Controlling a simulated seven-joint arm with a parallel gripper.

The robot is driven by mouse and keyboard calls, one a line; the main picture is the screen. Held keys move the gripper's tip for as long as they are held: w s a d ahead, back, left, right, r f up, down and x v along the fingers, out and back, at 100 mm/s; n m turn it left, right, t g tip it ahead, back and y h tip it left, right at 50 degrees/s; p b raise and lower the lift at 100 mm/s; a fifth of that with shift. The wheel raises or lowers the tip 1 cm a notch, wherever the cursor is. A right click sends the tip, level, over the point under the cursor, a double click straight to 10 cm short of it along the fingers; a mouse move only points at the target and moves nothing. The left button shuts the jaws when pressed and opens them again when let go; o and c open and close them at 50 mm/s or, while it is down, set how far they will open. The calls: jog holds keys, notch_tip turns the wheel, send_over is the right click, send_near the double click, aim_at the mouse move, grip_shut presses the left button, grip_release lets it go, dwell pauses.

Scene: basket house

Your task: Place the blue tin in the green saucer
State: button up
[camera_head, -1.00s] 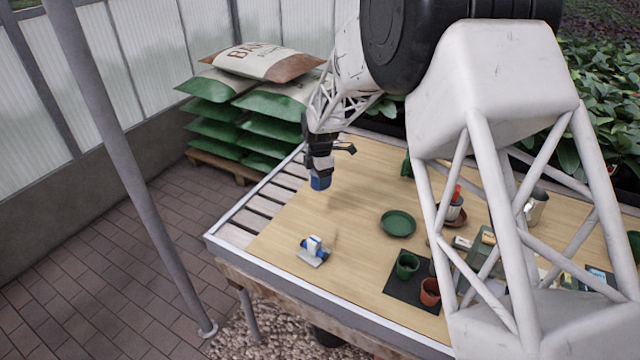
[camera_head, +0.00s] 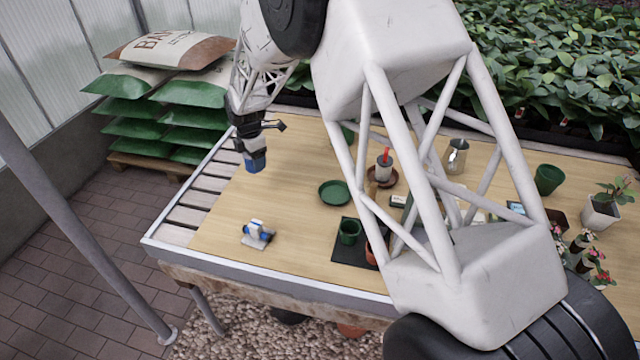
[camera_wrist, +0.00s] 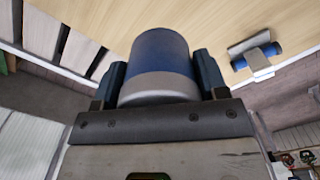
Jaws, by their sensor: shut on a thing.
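The blue tin (camera_head: 255,164) is held between the fingers of my gripper (camera_head: 251,148), above the left part of the wooden table. In the wrist view the tin (camera_wrist: 160,62), blue with a grey band, sits between the two dark fingers of my gripper (camera_wrist: 160,85). The green saucer (camera_head: 334,194) lies flat on the table, to the right of the tin and nearer the front. It looks empty.
A blue and white object (camera_head: 258,233) lies near the table's front left; it also shows in the wrist view (camera_wrist: 256,57). A green pot (camera_head: 348,232) stands on a dark mat (camera_head: 347,256) in front of the saucer. Bare wood lies between tin and saucer.

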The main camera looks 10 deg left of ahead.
jog(key=w+d+n, duration=0.1)
jog(key=w+d, duration=0.1)
jog(key=d, duration=1)
jog(key=w+d+n, duration=0.1)
jog(key=d, duration=1.2)
jog(key=shift+w+r, duration=0.3)
jog(key=shift+w, duration=0.1)
jog(key=shift+d, duration=0.1)
send_over(335, 195)
jog(key=shift+f, duration=3.1)
jog(key=shift+f, duration=1.85)
jog(key=shift+f, duration=0.15)
jog(key=o, duration=1)
